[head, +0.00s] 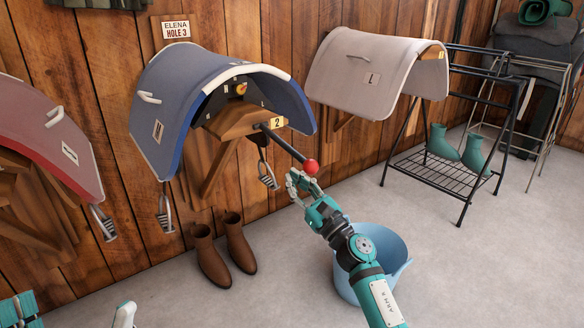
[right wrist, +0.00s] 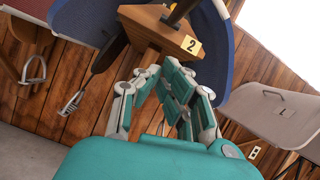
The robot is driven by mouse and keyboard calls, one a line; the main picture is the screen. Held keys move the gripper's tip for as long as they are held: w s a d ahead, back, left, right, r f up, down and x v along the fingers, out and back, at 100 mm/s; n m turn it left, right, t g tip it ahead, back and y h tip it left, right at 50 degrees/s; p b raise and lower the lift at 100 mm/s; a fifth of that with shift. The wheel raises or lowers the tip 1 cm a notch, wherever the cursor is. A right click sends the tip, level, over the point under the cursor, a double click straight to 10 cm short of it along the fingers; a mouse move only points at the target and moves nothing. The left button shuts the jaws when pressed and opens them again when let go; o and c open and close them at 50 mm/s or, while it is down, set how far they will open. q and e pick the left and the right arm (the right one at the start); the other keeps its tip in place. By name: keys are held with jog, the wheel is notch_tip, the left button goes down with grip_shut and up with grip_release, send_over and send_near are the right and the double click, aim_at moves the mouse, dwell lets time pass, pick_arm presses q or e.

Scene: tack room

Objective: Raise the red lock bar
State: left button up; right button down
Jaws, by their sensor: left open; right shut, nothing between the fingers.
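The lock bar (head: 287,146) is a dark rod with a red ball (head: 311,167) on its end. It sticks out from the wooden rack (head: 236,122) tagged 2, under the blue saddle (head: 190,95), and slants down to the right in the head view. My right gripper (head: 297,184) is shut and empty, just below and left of the ball; I cannot tell whether they touch. In the right wrist view the gripper (right wrist: 166,85) is below the number 2 tag (right wrist: 191,45), and the ball does not show. My left gripper (head: 72,311) is open at the bottom left, partly cut off.
A blue bucket (head: 388,243) stands on the floor behind my right forearm. Brown boots (head: 222,250) stand below the rack. A stirrup (head: 267,177) hangs left of my right gripper. A red saddle (head: 50,135) is at left, a pale saddle (head: 365,75) and black stand (head: 450,175) at right.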

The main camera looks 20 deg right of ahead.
aim_at(284, 145)
pick_arm(q)
jog(key=w+f+g+y+p, duration=0.2)
jog(key=w+f+g, duration=0.3)
jog(key=w, duration=0.1)
jog(key=shift+d+f, duration=0.3)
jog(key=shift+d, duration=0.1)
pick_arm(e)
jog(key=r, duration=0.4)
jog(key=shift+s+a, duration=0.15)
jog(key=shift+a, duration=0.25)
pick_arm(q)
jog(key=shift+w, duration=0.1)
pick_arm(e)
jog(key=shift+r, duration=0.1)
